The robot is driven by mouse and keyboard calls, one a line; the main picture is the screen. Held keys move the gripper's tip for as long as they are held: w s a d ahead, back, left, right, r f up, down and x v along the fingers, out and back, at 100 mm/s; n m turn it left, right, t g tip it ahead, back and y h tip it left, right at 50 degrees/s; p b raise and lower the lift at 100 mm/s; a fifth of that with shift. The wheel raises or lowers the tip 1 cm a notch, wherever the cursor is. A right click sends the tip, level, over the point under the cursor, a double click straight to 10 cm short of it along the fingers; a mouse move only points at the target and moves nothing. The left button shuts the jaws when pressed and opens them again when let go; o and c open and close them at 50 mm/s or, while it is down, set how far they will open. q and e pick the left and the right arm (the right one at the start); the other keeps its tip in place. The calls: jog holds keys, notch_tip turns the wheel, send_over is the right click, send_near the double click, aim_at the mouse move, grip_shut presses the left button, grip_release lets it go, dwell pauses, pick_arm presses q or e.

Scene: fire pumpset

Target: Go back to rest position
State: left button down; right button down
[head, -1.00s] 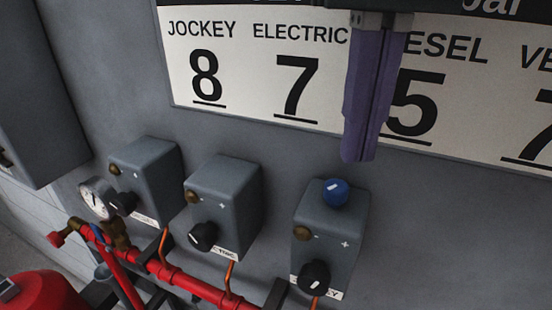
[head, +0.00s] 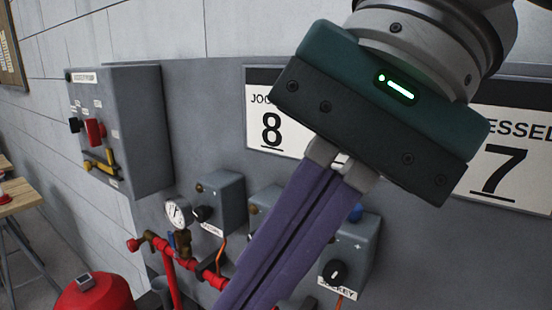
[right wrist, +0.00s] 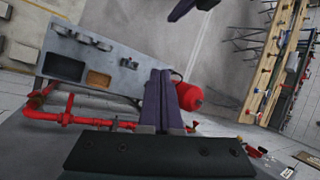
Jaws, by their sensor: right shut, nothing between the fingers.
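My right gripper (head: 238,298) comes in from the top right of the head view. Its two purple fingers lie side by side, shut and empty, pointing down-left in front of the grey switch boxes. The fingers also show shut in the right wrist view (right wrist: 160,74). A dark purple piece at that view's top edge looks like part of my left gripper (right wrist: 184,9); its jaw state is not clear. The middle box (head: 264,200) is mostly covered by the fingers.
A grey control panel (head: 130,130) with a red handle (head: 95,132) stands left. A gauge (head: 176,213), red pipes (head: 208,278) and a red tank (head: 95,292) are low down. A wooden table (head: 20,200) is far left.

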jog(key=s+a+r+m+g+y+p, duration=0.2)
jog(key=s+a+r+m+y, duration=0.3)
jog(key=a+r+y, duration=0.55)
jog(key=w+d+r+m+t+y+p, duration=0.1)
jog(key=w+d+r+m+t+y, duration=0.3)
jog(key=r+m+t, duration=0.55)
jog(key=w+d+r+m+t+y+p, duration=0.1)
jog(key=w+d+r+m+t+p, duration=0.3)
jog(key=m, duration=0.9)
jog(key=w+d+f+m+t+h, duration=0.1)
jog(key=w+d+m+t+h, duration=0.3)
jog(key=m+t+h, duration=0.45)
jog(key=w+d+f+m+t+h, duration=0.25)
jog(key=w+d+m+h, duration=0.2)
jog(key=m, duration=0.65)
jog(key=d+f+m+g+h+p, duration=0.1)
jog(key=d+f+m+g+h, duration=0.3)
jog(key=d+f+m+h, duration=0.55)
jog(key=s+d+f+m+g+p, duration=0.1)
jog(key=s+d+f+m+g, duration=0.1)
jog(key=s+f+m+g, duration=0.3)
jog(key=s+d+f+m+g+p, duration=0.1)
jog(key=s+f+m+g, duration=0.5)
jog(key=s+f, duration=0.6)
jog(key=s+g, duration=0.1)
jog(key=s, duration=0.3)
jog(key=shift+s+d+f+g+y, duration=0.3)
jog(key=shift+d+g+y, duration=0.05)
jog(key=shift+d+y, duration=0.05)
